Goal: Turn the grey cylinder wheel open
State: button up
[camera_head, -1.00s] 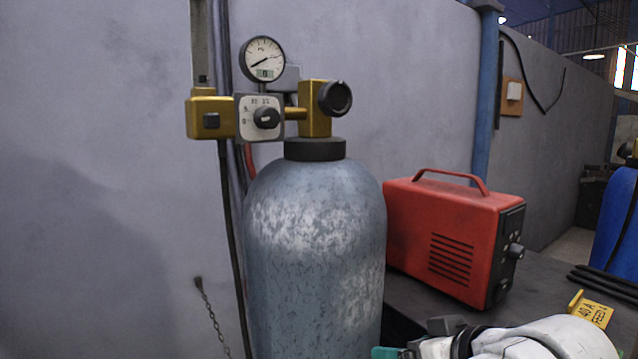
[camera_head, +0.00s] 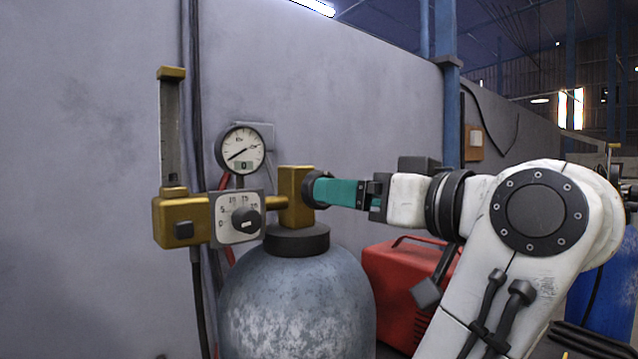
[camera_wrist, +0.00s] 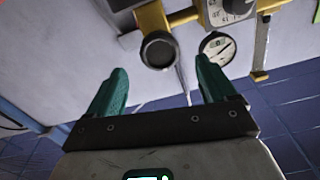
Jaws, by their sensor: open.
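The grey gas cylinder (camera_head: 297,318) stands upright against the wall with a brass valve block (camera_head: 296,197) on top. Its round dark handwheel (camera_head: 311,188) faces right in the head view and is mostly hidden behind my gripper. In the wrist view the wheel (camera_wrist: 159,50) shows as a dark ring ahead of the fingers, between them and a little above their tips. My gripper (camera_wrist: 162,80) is open with two green fingers. In the head view my gripper (camera_head: 322,191) comes from the right, its fingertips at or very near the wheel; contact cannot be told.
A round gauge (camera_head: 240,150), a dial knob plate (camera_head: 238,217) and a brass flow tube (camera_head: 170,130) sit left of the valve. A red machine (camera_head: 392,290) stands right of the cylinder, below my arm. The wall is close behind.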

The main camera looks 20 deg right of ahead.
aim_at(321, 209)
jog(key=p+x, duration=0.2)
jog(key=x, duration=0.5)
jog(key=shift+w, duration=0.2)
jog(key=shift+f, duration=0.1)
jog(key=c, duration=1)
